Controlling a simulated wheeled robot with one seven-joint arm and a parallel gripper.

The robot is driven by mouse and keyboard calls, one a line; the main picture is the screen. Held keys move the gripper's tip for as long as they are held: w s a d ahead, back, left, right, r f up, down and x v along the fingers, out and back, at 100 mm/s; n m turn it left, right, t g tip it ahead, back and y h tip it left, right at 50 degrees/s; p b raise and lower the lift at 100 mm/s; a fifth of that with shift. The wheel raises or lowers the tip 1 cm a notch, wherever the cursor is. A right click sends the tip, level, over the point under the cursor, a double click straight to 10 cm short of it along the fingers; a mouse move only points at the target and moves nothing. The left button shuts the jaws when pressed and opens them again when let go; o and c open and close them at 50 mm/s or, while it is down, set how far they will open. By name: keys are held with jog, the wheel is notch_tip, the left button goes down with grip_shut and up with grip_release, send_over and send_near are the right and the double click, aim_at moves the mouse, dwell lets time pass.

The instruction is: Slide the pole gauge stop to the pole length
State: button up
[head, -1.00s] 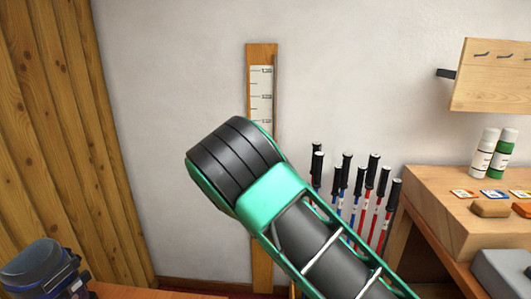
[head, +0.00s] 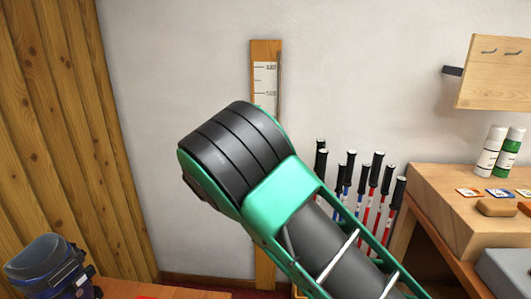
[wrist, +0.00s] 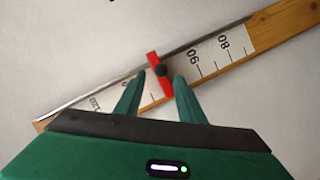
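The pole gauge is a wooden board (head: 257,52) with a white scale, upright on the wall in the head view; my arm hides its middle. In the wrist view the gauge board (wrist: 283,27) runs diagonally, with 90 and 80 readable on its scale. The red gauge stop (wrist: 153,59) with a dark round knob sits across the scale, on the higher-number side of 90. My gripper (wrist: 158,76) is open, with one green finger on each side of the stop. Whether a finger touches it I cannot tell. My gripper is hidden in the head view.
Several ski poles (head: 375,170) stand right of the gauge. A wooden bench (head: 440,200) with bottles (head: 490,150) is at the right, below a hook board (head: 495,75). A boot (head: 48,268) stands on a surface at the lower left.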

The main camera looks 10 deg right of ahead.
jog(key=shift+v, duration=2.2)
jog(key=shift+a, duration=0.1)
jog(key=s+d+f+m+g+y, duration=0.25)
jog(key=s+d, duration=0.35)
jog(key=d, duration=0.5)
jog(key=s+d+f+m+g+y, duration=0.15)
jog(key=s+d+g, duration=0.3)
jog(key=d, duration=0.55)
jog(key=s+d+m+g+y, duration=0.1)
jog(key=s+d+y, duration=0.1)
jog(key=s, duration=1.2)
jog(key=s+d+m+g+y, duration=0.1)
jog(key=s+y, duration=0.1)
jog(key=s, duration=1.2)
jog(key=s+d+f+m+g, duration=0.1)
jog(key=s+d+m+g, duration=0.1)
jog(key=s+d, duration=0.3)
jog(key=s+d+m+g, duration=0.2)
jog(key=s+d+m, duration=0.2)
jog(key=s, duration=0.7)
jog(key=shift+d+f+g, duration=0.4)
jog(key=shift+d, duration=0.5)
